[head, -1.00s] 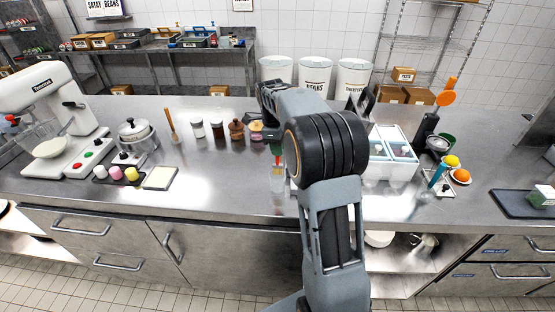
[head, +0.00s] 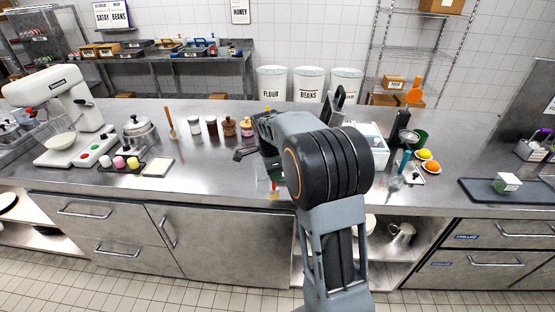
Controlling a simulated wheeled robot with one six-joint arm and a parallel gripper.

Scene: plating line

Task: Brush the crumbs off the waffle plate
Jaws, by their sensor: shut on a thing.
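My gripper (head: 272,182) points down near the front edge of the steel counter, partly covered by my arm. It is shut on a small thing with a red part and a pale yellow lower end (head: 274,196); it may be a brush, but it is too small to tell. A dark upright thing with a handle (head: 338,98) shows behind my arm, possibly a raised waffle iron lid. I cannot make out the waffle plate or any crumbs; my arm hides that part of the counter.
A white divided bin (head: 376,138) stands right of my arm. Jars (head: 211,125), a wooden-handled tool (head: 171,122), a small tray of coloured pieces (head: 124,163) and a mixer (head: 55,108) stand left. A dark tray (head: 508,191) lies far right. The counter front at left is mostly clear.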

